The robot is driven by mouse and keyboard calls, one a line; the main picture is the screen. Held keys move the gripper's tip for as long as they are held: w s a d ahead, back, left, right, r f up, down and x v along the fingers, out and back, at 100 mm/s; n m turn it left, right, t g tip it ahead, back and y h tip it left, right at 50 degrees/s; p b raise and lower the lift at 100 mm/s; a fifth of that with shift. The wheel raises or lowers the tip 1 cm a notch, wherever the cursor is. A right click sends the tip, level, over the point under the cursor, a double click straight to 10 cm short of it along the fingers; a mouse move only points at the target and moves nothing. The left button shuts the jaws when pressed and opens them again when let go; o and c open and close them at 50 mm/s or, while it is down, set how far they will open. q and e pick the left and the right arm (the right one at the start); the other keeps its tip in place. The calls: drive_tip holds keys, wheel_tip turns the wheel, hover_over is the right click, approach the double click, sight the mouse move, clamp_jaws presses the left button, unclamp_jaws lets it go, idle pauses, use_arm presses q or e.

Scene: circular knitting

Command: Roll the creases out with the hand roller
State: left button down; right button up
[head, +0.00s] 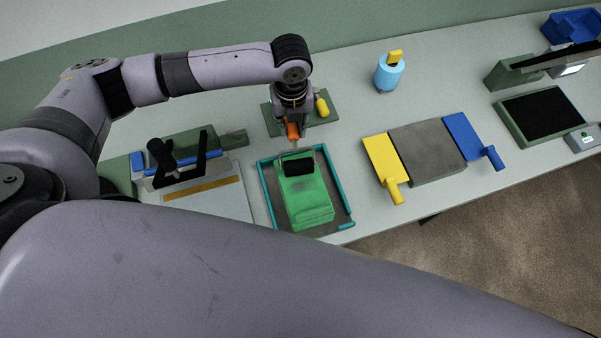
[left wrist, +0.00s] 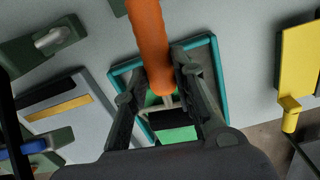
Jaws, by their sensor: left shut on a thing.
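The hand roller has an orange handle (head: 293,131) and a black drum (head: 299,168). My left gripper (head: 291,122) is shut on the handle, which stands up steeply between its fingers in the left wrist view (left wrist: 160,76). The drum (left wrist: 168,119) is over the far part of the green fabric (head: 308,208) and appears to rest on it. The fabric lies on a dark mat with a teal border (head: 268,192). Any creases are too small to tell. My right gripper is out of view.
Left of the mat is a press-like device with a blue bar (head: 150,160). Behind is a green stand with a yellow-handled tool (head: 322,106). To the right are a grey board (head: 427,150) between yellow and blue paddles and a light-blue pot (head: 389,75). The table's front edge is close.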

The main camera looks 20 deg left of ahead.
sight(297, 138)
use_arm(q)
drive_tip(key=shift+s+d, duration=0.5)
drive_tip(key=shift+s, duration=0.25)
drive_tip(key=shift+s+d, duration=0.5)
drive_tip(key=shift+s, duration=0.2)
drive_tip(key=shift+s+d, duration=0.3)
drive_tip(key=shift+s, duration=0.2)
drive_tip(key=shift+w+a, duration=0.7)
drive_tip(key=shift+w, duration=0.35)
drive_tip(key=shift+w+a, duration=0.7)
drive_tip(key=shift+w, duration=0.35)
drive_tip(key=shift+w+a, duration=0.4)
drive_tip(key=shift+w, duration=0.15)
